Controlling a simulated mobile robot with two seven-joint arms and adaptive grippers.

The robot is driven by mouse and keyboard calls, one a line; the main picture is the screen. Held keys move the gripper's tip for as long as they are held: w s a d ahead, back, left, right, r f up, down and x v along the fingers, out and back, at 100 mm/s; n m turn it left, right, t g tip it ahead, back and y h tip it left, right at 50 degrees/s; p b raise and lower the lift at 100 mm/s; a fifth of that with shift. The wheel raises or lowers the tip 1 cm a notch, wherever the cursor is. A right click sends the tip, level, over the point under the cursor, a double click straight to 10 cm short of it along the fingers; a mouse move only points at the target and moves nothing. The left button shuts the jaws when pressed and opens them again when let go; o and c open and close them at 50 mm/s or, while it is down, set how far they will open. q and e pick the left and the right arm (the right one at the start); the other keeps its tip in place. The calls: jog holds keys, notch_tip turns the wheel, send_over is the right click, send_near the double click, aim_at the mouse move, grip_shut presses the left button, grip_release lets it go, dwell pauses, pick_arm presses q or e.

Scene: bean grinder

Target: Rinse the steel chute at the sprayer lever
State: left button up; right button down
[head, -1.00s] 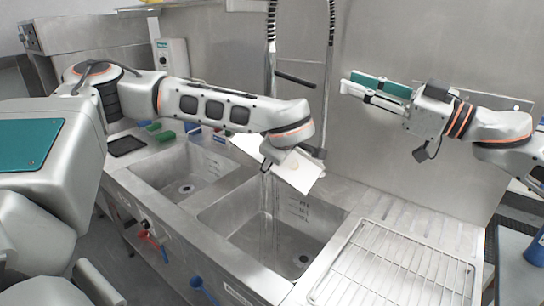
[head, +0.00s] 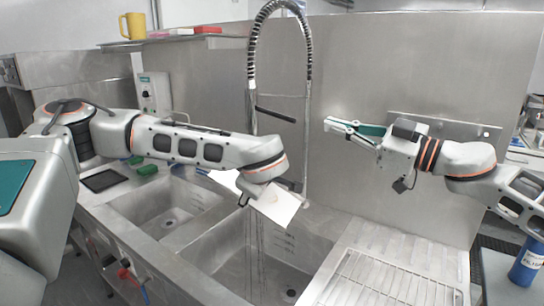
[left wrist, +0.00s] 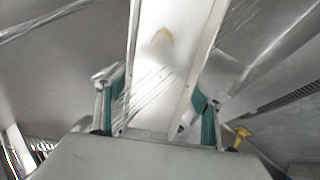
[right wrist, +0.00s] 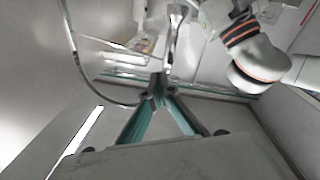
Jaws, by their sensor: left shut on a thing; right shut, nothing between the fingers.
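The steel chute (head: 277,205) is a pale open channel, tilted over the right sink basin. My left gripper (left wrist: 160,92) is shut on it, with green pads on both sides. In the left wrist view the chute (left wrist: 150,75) has a brownish mark inside, and water streaks cross it. The sprayer lever (head: 275,115) is a dark bar on the spring hose tap, above the chute. Thin water streams fall into the basin below. My right gripper (head: 328,124) is shut and empty, right of the lever and apart from it. The right wrist view shows its fingertips together (right wrist: 158,92).
The right basin (head: 235,262) lies below the chute, with a smaller left basin (head: 150,208) beside it. A wire rack (head: 385,280) lies on the drainboard at right. A shelf with a yellow jug (head: 133,26) is at the back left. A blue bottle (head: 527,262) stands far right.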

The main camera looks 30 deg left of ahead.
jog(key=w+f+n+t+h, duration=0.2)
jog(key=w+f+t, duration=0.1)
jog(key=w+f, duration=0.15)
jog(key=n+g+y, duration=0.3)
jog(key=n+y, duration=0.2)
jog(key=n, duration=2.3)
send_near(276, 115)
jog(key=a+f, duration=0.4)
jog(key=a, duration=0.3)
pick_arm(q)
jog(key=shift+r, duration=0.1)
pick_arm(e)
jog(key=r, duration=0.3)
jog(key=w+r, duration=0.1)
jog(key=shift+w+d+r, duration=0.1)
jog(key=shift+d+r, duration=0.05)
jog(key=shift+d, duration=0.15)
